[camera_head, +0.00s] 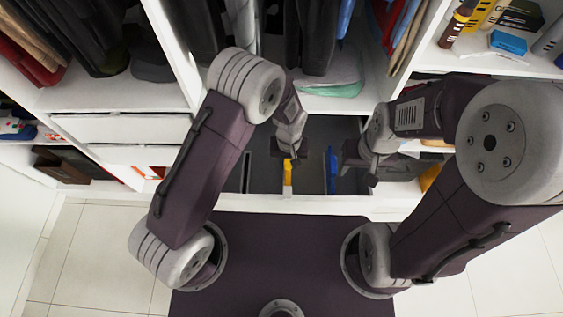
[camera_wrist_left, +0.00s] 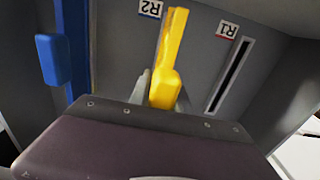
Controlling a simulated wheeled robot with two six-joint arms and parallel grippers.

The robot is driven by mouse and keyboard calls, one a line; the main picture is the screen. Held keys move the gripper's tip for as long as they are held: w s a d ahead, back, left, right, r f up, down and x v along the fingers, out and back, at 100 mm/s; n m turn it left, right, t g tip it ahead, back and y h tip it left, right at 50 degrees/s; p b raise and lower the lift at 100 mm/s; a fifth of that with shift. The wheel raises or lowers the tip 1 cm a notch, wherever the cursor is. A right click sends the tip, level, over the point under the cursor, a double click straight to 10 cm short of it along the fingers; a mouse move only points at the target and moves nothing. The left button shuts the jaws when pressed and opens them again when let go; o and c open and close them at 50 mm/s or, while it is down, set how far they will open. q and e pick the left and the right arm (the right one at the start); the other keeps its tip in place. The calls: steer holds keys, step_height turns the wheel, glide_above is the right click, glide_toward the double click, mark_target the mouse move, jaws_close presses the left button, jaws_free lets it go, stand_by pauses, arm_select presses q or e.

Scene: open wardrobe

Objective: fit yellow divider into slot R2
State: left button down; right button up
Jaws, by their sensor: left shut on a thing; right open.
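The yellow divider (camera_head: 287,176) is in my left gripper (camera_head: 288,159) over the open drawer. In the left wrist view the yellow divider (camera_wrist_left: 170,60) sits between the two grey fingers of my left gripper (camera_wrist_left: 164,92), slightly tilted. Its far end lies beside the R2 label (camera_wrist_left: 149,8). Slot R2 itself is hidden behind the divider, and I cannot tell whether the divider is inside it. My right gripper (camera_head: 358,160) is open and empty, to the right of the blue divider (camera_head: 332,171).
The blue divider (camera_wrist_left: 75,45) stands beside the yellow one. Slot R1 (camera_wrist_left: 230,77), under its label (camera_wrist_left: 227,30), is an empty dark slit. The grey drawer (camera_head: 263,183) has a white front edge. Hanging clothes (camera_head: 315,40) and shelves surround it.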

mark_target(288, 163)
arm_select(q)
steer(key=shift+f+b, duration=0.7)
steer(key=shift+f, duration=0.7)
steer(key=shift+r, duration=0.1)
steer(key=shift+f+b, duration=0.8)
steer(key=shift+f, duration=0.6)
steer(key=c, duration=1.1)
jaws_free()
steer(key=shift+r, duration=0.1)
step_height(288, 163, up, 9)
steer(key=shift+b, duration=0.55)
